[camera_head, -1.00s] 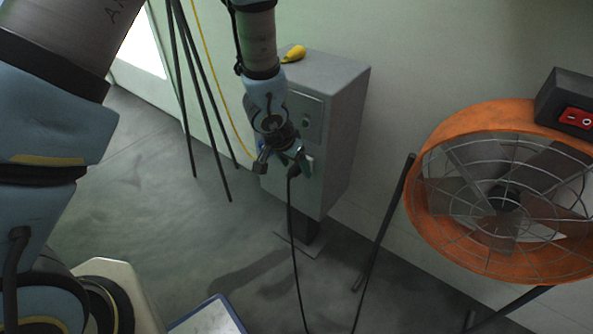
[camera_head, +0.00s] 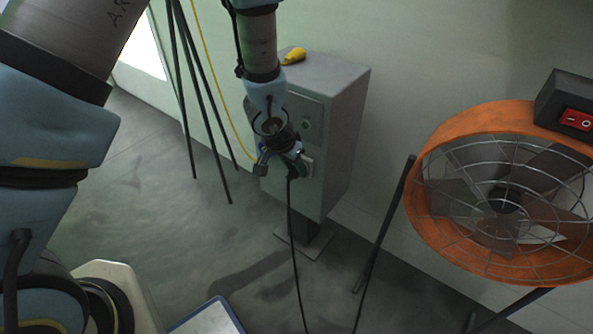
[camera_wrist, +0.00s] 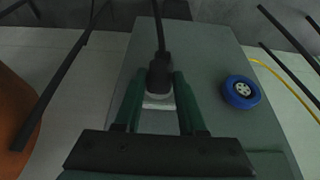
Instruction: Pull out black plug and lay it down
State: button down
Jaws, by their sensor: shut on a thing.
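The black plug (camera_wrist: 160,76) sits between the two green fingers of my gripper (camera_wrist: 157,84) in the wrist view, with its black cable running away upward. A pale piece (camera_wrist: 157,102) shows just below the plug; I cannot tell whether the plug is still seated in a socket. In the head view my gripper (camera_head: 290,163) is shut at the front of the grey box (camera_head: 342,130). The cable (camera_head: 292,240) hangs from there to the floor. The plug itself is mostly hidden by the gripper in the head view.
A blue round fitting (camera_wrist: 241,92) is on the box face beside the gripper. A yellow item (camera_head: 294,55) lies on the box top. An orange fan (camera_head: 428,232) stands right, dark tripod legs (camera_head: 200,110) left. A yellow cable (camera_head: 222,95) runs behind.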

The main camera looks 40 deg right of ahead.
dwell(0.3)
jog(key=shift+a+r, duration=0.3)
jog(key=shift+r, duration=0.1)
jog(key=s+a+r+p, duration=0.1)
jog(key=a+r+p, duration=0.2)
jog(key=a+p, duration=0.2)
jog(key=s+a+r+p, duration=0.2)
jog(key=a+r+p, duration=0.2)
jog(key=a+p, duration=0.2)
jog(key=shift+s+a+r, duration=0.2)
jog(key=shift+s+a, duration=0.1)
jog(key=shift+a, duration=0.6)
jog(key=shift+a+p, duration=0.1)
jog(key=shift+p, duration=0.3)
jog(key=shift+s+a+p, duration=0.15)
jog(key=shift+a+p, duration=0.45)
jog(key=shift+p, duration=0.05)
jog(key=shift+s+a+p, duration=0.15)
jog(key=shift+a+p, duration=0.4)
jog(key=shift+p, duration=0.05)
jog(key=shift+s+a+f+p, duration=0.15)
jog(key=shift+a+p, duration=0.6)
jog(key=shift+p, duration=0.5)
